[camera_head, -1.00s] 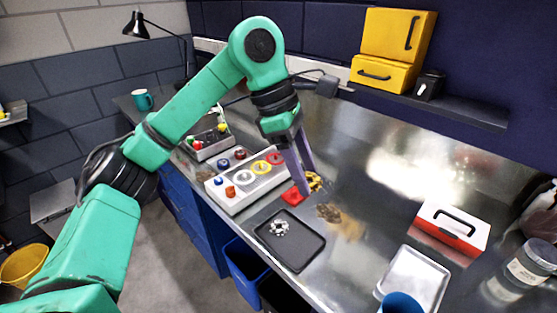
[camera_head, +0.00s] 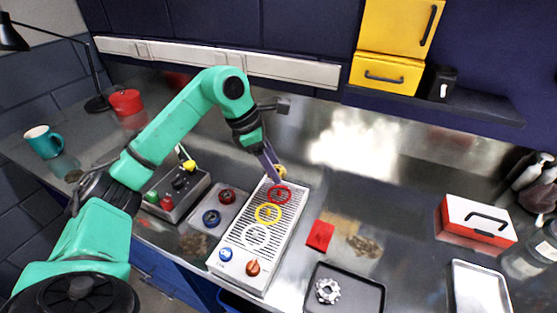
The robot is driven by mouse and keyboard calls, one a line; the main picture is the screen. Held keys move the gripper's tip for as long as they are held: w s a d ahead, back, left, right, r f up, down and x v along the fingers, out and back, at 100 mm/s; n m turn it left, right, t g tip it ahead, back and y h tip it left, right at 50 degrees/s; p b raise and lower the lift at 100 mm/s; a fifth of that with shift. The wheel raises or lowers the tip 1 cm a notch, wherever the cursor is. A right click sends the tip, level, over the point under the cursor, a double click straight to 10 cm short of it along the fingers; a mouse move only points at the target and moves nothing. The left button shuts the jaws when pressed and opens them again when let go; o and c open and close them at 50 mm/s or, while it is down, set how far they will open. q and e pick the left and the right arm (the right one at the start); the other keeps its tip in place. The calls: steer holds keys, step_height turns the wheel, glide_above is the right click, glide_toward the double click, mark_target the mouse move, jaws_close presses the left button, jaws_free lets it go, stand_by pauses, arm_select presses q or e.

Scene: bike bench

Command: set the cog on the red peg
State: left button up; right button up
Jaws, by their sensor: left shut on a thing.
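My left gripper (camera_head: 276,174) is shut on a brass-yellow cog (camera_head: 281,170), which the fingers partly hide. It holds the cog at the far end of the white slotted board, just above and behind the red ring (camera_head: 279,194) that marks the red peg. The peg itself is too small to make out clearly. I cannot tell whether the cog touches the board. A yellow ring (camera_head: 268,214) and a white ring (camera_head: 257,237) lie nearer on the same board (camera_head: 283,233). My right gripper is not in view.
A silver cog (camera_head: 328,291) lies in a black tray (camera_head: 353,292). A red block (camera_head: 320,235) sits right of the board. A grey panel with knobs (camera_head: 178,188) stands to the left. A red-and-white toolbox (camera_head: 478,221) is far right. The bench beyond the red block is mostly clear.

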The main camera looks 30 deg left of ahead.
mark_target(279, 190)
arm_select(q)
steer(key=shift+s+d+f+b, duration=0.15)
steer(key=shift+d+f+b, duration=0.65)
steer(key=shift+f+b, duration=0.1)
steer(key=f+b, duration=0.2)
steer(key=f, duration=0.1)
steer(key=shift+a+f+b, duration=0.2)
steer(key=shift+a+b, duration=0.1)
steer(key=shift+a, duration=0.1)
steer(key=shift+f, duration=0.15)
steer(key=shift+d, duration=0.2)
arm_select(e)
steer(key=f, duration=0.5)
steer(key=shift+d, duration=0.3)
arm_select(q)
steer(key=shift+a, duration=0.15)
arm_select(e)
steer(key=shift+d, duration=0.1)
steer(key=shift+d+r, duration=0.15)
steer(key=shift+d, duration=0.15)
arm_select(q)
steer(key=shift+f+b, duration=0.4)
steer(key=shift+f, duration=0.1)
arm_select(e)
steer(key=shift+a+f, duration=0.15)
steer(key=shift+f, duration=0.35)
